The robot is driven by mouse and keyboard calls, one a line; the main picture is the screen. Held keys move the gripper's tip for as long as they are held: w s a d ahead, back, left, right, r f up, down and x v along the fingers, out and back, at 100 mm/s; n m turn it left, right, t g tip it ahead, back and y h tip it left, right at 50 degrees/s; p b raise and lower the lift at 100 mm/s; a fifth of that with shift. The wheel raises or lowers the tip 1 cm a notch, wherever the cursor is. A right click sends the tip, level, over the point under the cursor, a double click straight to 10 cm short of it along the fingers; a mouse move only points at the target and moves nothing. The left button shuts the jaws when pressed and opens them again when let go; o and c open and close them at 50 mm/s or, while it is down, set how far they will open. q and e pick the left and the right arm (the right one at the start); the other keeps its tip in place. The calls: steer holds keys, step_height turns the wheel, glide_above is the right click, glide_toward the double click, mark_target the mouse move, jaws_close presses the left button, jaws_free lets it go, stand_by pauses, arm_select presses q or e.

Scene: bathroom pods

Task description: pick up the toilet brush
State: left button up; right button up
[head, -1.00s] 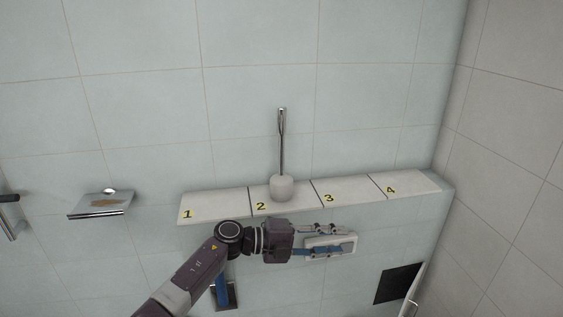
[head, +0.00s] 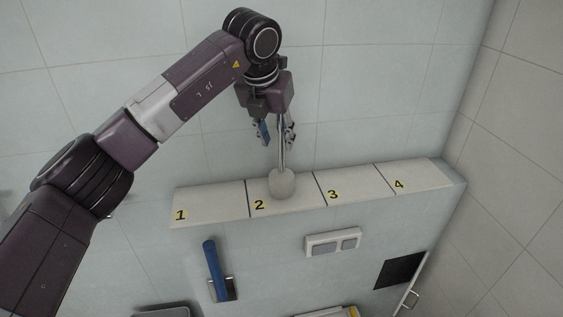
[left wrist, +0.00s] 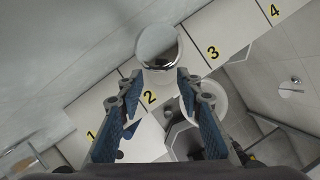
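The toilet brush (head: 281,184) stands upright in its white round holder on section 2 of the ledge (head: 215,200). Its chrome handle rises toward my left gripper (head: 278,138), which points down from above with its fingers open. In the head view the handle shows between or just beside the fingers. In the left wrist view the round chrome handle end (left wrist: 158,46) appears large, just beyond the gap between the open fingertips (left wrist: 160,86). I see no finger clearly touching it. My right gripper is out of view.
The ledge has numbered sections and is otherwise bare. Below it on the wall are a white flush plate (head: 332,243), a blue-handled item (head: 213,258) and a dark panel (head: 400,270). A tiled side wall (head: 510,150) closes the right.

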mark_target(280, 145)
arm_select(q)
steer(key=shift+w+d+f, duration=0.1)
steer(key=shift+w+f, duration=0.1)
steer(key=shift+f, duration=0.15)
steer(key=p+x, duration=0.3)
steer(key=x, duration=0.1)
steer(key=shift+d, duration=0.15)
steer(key=shift+w+f, duration=0.25)
steer(key=shift+f, duration=0.1)
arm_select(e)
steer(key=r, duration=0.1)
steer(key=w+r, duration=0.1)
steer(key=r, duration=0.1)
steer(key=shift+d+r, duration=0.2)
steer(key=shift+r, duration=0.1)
arm_select(q)
steer(key=shift+c, duration=0.3)
jaws_close()
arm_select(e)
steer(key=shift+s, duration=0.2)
